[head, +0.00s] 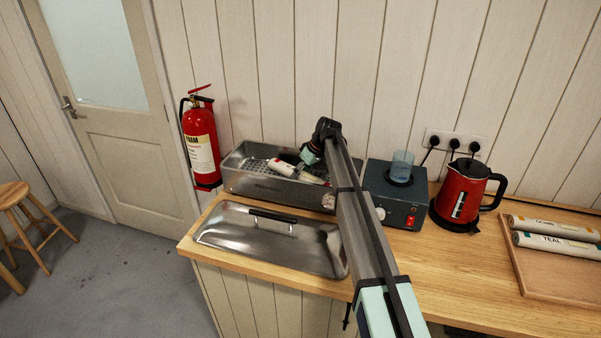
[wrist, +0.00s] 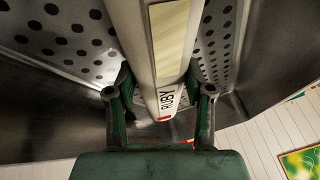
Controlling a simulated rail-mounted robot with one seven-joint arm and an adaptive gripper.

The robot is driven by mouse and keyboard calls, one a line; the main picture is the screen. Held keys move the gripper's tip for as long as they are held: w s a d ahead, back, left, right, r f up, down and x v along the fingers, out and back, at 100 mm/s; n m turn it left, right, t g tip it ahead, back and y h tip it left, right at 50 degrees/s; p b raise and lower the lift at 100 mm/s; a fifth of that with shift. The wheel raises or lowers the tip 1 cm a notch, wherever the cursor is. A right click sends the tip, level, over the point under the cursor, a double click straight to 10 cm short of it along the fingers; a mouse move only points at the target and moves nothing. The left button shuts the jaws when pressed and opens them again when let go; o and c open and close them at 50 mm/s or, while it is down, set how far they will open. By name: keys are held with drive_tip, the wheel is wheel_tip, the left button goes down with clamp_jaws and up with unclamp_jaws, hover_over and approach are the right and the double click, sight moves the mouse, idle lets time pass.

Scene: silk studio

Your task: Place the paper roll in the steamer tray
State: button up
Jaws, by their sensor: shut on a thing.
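The paper roll (wrist: 166,60) is white with a pale yellow band and the word RUBY. My gripper (wrist: 158,92) is shut on it, with one finger on each side. In the head view the roll (head: 272,166) lies inside the steamer tray (head: 262,187), a steel box with a perforated floor, at the left end of the counter. My gripper (head: 303,168) is at the tray's right part, partly hidden by my arm. In the wrist view the perforated metal (wrist: 65,35) shows on both sides of the roll. I cannot tell whether the roll touches the floor.
A steel lid (head: 270,236) with a black handle lies in front of the tray. A dark hotplate (head: 397,205) with a glass beaker (head: 401,165) and a red kettle (head: 464,197) stand to the right. A wooden tray (head: 560,280) holds other rolls, one marked TEAL (head: 553,244).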

drive_tip(key=shift+f, duration=0.2)
drive_tip(key=o, duration=1.2)
drive_tip(key=shift+r, duration=0.25)
drive_tip(key=b+v, duration=0.3)
drive_tip(key=v, duration=0.9)
drive_tip(key=shift+b, duration=0.3)
